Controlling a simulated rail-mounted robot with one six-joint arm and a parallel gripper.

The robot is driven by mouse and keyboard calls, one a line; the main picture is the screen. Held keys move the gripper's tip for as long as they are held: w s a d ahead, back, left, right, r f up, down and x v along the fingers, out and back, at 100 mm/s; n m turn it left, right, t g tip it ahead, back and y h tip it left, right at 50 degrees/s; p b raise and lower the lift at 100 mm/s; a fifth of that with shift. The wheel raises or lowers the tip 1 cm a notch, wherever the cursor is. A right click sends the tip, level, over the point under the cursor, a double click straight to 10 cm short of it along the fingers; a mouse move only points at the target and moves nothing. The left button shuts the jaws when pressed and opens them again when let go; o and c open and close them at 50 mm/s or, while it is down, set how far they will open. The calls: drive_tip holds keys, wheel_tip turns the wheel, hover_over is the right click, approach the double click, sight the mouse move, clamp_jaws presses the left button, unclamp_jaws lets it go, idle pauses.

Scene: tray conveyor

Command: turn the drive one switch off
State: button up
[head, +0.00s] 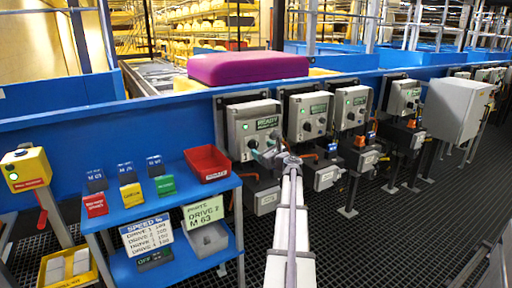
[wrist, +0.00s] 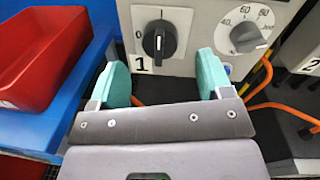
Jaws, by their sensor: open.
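The drive one switch is a black rotary knob (wrist: 160,40) on a grey box marked 1, seen in the wrist view. Its grip bar stands about upright, and a 0 is printed to its left. In the head view the box (head: 240,136) is the nearest of the row, with a green READY display (head: 267,123). My gripper (wrist: 162,63) is open and empty, its teal fingers either side of and just below the knob, apart from it. It also shows in the head view (head: 266,154), covering the box's lower front.
A dial (wrist: 244,37) with numbers sits right of the knob. A red bin (head: 207,163) stands on the blue shelf (head: 120,212) at left, beside small labelled blocks. More grey drive boxes (head: 309,117) line the conveyor to the right. Orange cables hang below.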

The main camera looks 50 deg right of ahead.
sight(257, 146)
drive_tip(key=x, duration=0.5)
drive_tip(key=shift+c, duration=0.4)
drive_tip(key=c, duration=0.8)
drive_tip(key=shift+c, duration=0.2)
